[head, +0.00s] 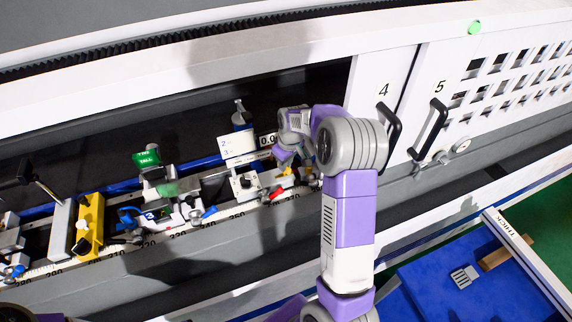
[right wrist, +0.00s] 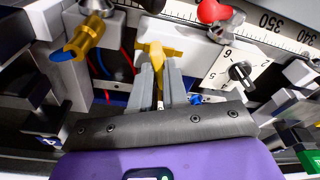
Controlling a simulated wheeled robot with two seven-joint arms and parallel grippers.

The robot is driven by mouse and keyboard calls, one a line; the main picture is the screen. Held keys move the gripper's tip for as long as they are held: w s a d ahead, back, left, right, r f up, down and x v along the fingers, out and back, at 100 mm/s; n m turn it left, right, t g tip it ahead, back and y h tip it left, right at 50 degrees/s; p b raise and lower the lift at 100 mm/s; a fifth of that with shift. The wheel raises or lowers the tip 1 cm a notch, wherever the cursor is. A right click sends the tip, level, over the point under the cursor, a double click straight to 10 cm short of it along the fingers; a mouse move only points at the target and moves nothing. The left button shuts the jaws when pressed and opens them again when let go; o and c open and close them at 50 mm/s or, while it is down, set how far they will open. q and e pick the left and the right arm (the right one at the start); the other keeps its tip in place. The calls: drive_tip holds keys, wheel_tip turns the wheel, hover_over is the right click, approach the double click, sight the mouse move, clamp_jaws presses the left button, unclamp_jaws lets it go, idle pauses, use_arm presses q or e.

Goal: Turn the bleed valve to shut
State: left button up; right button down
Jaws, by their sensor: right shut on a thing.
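My right gripper (right wrist: 159,82) is shut on a yellow T-shaped handle (right wrist: 157,50) in the right wrist view. The handle's crossbar shows just beyond the fingertips, and its stem runs between the two grey fingers. It appears to be the bleed valve's handle, but I see no label on it. The handle sits in front of a white block. In the head view my right arm reaches down to the machine rail, and the fingertips are mostly hidden there. My left gripper does not show.
Close by in the right wrist view are a brass fitting (right wrist: 84,36) with a blue end, a red knob (right wrist: 211,11) and a numbered dial (right wrist: 240,73). In the head view, a yellow block (head: 90,226) and a green-labelled unit (head: 147,158) stand along the rail.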

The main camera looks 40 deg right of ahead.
drive_tip(key=shift+m, duration=0.3)
drive_tip(key=m, duration=0.4)
drive_tip(key=shift+a+h+p, duration=0.15)
drive_tip(key=shift+h+p, duration=0.2)
drive_tip(key=shift+h, duration=0.05)
drive_tip(key=c, duration=1)
unclamp_jaws()
drive_tip(key=shift+r+p, duration=2.55)
drive_tip(key=shift+r, duration=1)
